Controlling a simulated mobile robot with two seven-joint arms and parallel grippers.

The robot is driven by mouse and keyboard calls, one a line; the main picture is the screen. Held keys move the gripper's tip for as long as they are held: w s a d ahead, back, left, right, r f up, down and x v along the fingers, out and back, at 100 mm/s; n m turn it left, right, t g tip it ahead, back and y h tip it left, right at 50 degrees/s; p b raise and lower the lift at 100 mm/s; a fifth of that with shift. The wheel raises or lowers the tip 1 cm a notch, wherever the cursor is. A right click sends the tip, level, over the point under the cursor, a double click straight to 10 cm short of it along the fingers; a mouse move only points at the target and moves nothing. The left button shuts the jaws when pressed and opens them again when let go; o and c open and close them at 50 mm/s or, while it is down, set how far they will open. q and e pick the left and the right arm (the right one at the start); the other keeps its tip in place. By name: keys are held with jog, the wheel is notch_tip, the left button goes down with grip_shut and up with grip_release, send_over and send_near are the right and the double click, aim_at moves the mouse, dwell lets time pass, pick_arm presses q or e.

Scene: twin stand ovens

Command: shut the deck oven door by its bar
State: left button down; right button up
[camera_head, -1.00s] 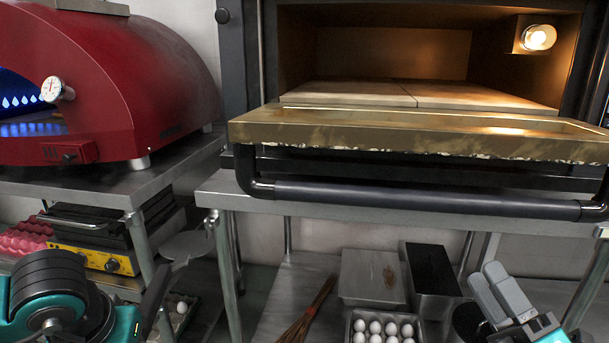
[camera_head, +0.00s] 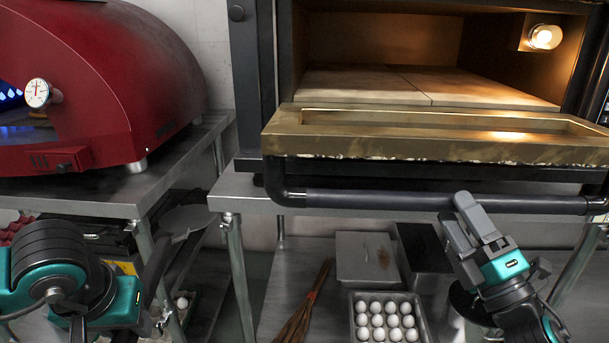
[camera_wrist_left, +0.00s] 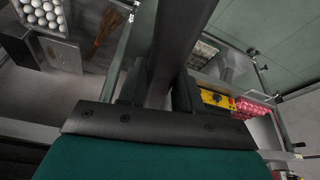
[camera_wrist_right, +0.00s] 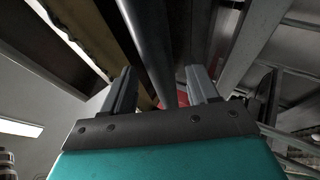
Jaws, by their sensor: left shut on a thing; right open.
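The deck oven door (camera_head: 430,149) hangs open, nearly level, below the lit oven chamber (camera_head: 400,40). Its dark bar (camera_head: 370,201) runs along the front of the door. My right gripper (camera_head: 468,212) is open at the right half of the bar, fingers pointing up. In the right wrist view, the bar (camera_wrist_right: 148,45) passes between the spread fingers of my right gripper (camera_wrist_right: 163,90); contact cannot be told. My left gripper (camera_wrist_left: 157,92) is low at the left, away from the door, shut on a long dark handle (camera_wrist_left: 178,40).
A red dome oven (camera_head: 100,80) stands on a steel table at the left. The deck oven's steel stand (camera_head: 235,195) has a lower shelf with an egg tray (camera_head: 385,318), a metal box (camera_head: 367,258) and a brush (camera_head: 305,305). A round grey paddle (camera_head: 187,219) shows near my left arm.

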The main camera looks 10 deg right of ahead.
jog(key=x, duration=0.5)
jog(key=shift+d, duration=0.1)
jog(key=shift+s, duration=0.1)
grip_shut()
dwell(0.4)
